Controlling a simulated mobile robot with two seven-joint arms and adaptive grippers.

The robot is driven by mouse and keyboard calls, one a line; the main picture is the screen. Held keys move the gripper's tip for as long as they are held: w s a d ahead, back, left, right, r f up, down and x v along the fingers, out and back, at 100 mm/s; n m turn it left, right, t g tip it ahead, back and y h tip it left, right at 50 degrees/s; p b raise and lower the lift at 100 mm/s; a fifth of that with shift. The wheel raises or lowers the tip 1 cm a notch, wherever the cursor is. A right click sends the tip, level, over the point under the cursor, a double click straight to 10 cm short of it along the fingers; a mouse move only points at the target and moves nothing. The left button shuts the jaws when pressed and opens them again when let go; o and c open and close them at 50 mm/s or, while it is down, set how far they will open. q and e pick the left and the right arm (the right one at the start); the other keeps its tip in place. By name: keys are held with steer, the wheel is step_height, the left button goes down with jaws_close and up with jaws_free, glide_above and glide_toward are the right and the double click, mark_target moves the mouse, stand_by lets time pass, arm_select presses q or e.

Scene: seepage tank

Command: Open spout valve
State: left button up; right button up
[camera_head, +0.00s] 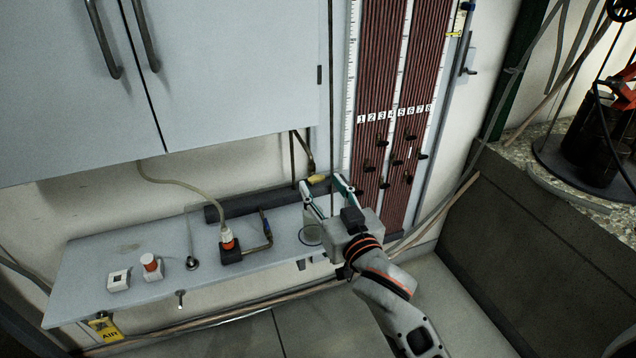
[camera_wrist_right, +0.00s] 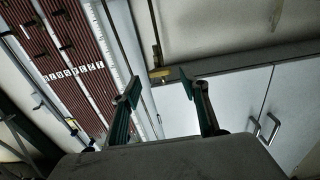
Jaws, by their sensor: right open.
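A small yellow valve handle (camera_head: 317,179) sits at the lower end of thin dark pipes, above the back of the shelf. It also shows in the right wrist view (camera_wrist_right: 160,73). My right gripper (camera_head: 323,184) is open and empty, with its fingertips spread on either side of the handle's line. In the right wrist view, the handle appears between the open fingertips (camera_wrist_right: 158,84); contact cannot be told. A blue-handled valve (camera_head: 265,221) stands on a bent pipe to the left of the gripper. No label shows which one is the spout valve. My left gripper is out of view.
The light shelf (camera_head: 110,255) carries a white switch (camera_head: 118,281), a red-topped button (camera_head: 150,262) and an orange-and-white fitting with a hose (camera_head: 228,239). A grey cabinet (camera_head: 230,70) overhangs the shelf. The numbered manometer panel (camera_head: 385,80) stands behind my right arm.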

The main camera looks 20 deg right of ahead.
mark_target(316, 179)
steer(key=shift+w+f, duration=0.1)
steer(key=shift+w, duration=1.15)
steer(key=shift+c, duration=0.3)
